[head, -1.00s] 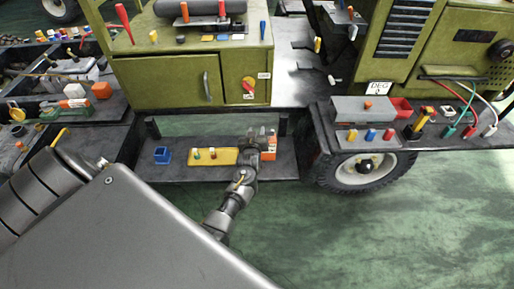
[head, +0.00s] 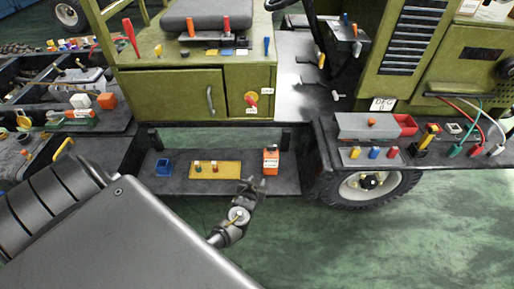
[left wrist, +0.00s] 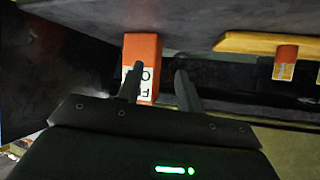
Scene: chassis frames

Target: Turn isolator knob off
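The isolator knob (head: 251,99) is a small red handle on a round yellow plate, on the right door of the olive cabinet (head: 190,60). Small white labels sit beside and below it; their print is too small to read. My left gripper (head: 251,186) is low in front of the shelf below the cabinet, well below the knob and apart from it. In the left wrist view the two fingers (left wrist: 160,84) stand apart with nothing held. An orange-red block (left wrist: 143,50) with a white label is beyond them, partly hidden by the left finger. The knob is not in the wrist view.
The dark shelf (head: 180,184) carries a blue cup (head: 164,167), a yellow plate (head: 214,170) with small pegs, and the orange-red block (head: 271,160). A wheel (head: 368,187) and a side bench with tools stand at right. The green floor ahead is free.

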